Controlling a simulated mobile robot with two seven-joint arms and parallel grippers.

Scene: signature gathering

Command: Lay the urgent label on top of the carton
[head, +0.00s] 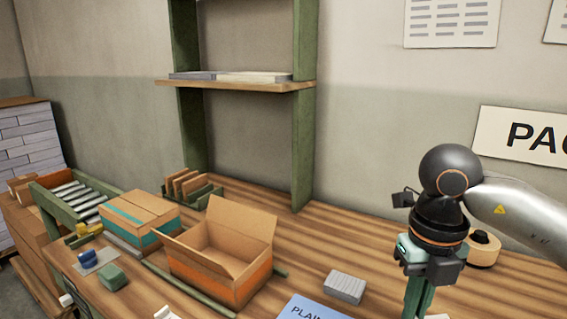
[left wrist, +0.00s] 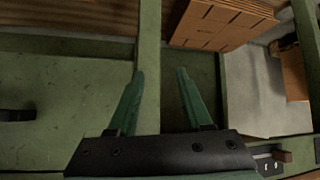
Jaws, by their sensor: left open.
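In the head view a closed carton (head: 140,217) with a teal band stands at the left of the bench. An open carton (head: 222,252) with an orange band and raised flaps stands right of it. I cannot make out a label marked urgent in either view. My left gripper (left wrist: 158,75) is open in the left wrist view, with nothing between its fingers, above a green surface. It is not seen in the head view. My right gripper (head: 418,300) points down at the right side of the bench; its fingertips are cut off by the lower edge.
A blue sheet reading "PLAIN" (head: 305,307), a grey block (head: 345,287) and a tape roll (head: 484,250) lie on the bench (head: 320,240). A roller conveyor (head: 72,195) is at the far left. Stacked brown cardboard (left wrist: 220,22) lies beyond my left gripper.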

